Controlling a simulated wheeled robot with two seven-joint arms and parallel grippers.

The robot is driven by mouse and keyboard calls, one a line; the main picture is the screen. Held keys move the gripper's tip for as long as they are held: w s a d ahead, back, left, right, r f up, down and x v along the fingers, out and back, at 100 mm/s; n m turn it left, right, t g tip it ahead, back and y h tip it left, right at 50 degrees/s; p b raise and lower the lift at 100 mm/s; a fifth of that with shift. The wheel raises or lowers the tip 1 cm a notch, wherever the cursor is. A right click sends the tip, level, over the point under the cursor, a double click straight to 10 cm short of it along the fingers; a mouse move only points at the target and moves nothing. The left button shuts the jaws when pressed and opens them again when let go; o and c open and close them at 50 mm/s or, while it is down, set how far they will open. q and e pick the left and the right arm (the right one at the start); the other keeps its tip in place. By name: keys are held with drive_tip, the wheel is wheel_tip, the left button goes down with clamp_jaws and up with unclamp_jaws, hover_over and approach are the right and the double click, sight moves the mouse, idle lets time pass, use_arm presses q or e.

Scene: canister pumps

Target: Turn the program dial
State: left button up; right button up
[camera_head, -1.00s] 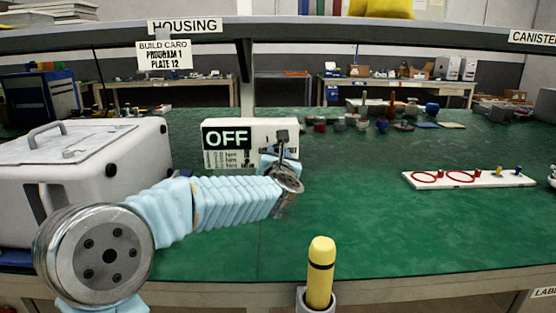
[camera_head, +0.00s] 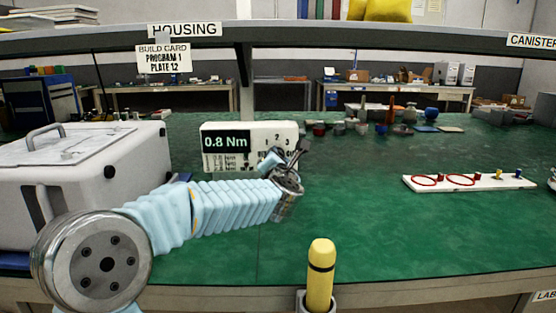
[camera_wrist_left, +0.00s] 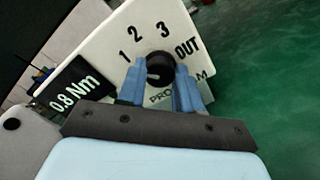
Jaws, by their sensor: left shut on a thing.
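The white program box (camera_head: 290,131) stands on the green bench with its display (camera_head: 227,142) reading "0.8 Nm". In the left wrist view the display (camera_wrist_left: 76,92) reads the same. The black program dial (camera_wrist_left: 159,67) is on the box's face, with 1, 2, 3 and OUT printed around it. My left gripper (camera_wrist_left: 162,78) is shut on the dial, with one blue finger on each side. A small pale mark shows on the dial, but I cannot tell its exact setting. In the head view my left gripper (camera_head: 274,161) hides the dial. My right gripper is out of view.
A build card (camera_head: 164,57) reads "PROGRAM 1, PLATE 12". A white housing (camera_head: 90,180) stands at the left. A yellow bottle (camera_head: 320,275) is at the front edge. A white strip with red rings (camera_head: 470,181) lies right. Bench between is clear.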

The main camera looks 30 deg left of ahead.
use_arm(q)
drive_tip(key=o, duration=1)
drive_tip(key=shift+o, duration=0.2)
drive_tip(key=b+v, duration=0.2)
drive_tip(key=v, duration=1)
drive_tip(key=shift+s, duration=0.1)
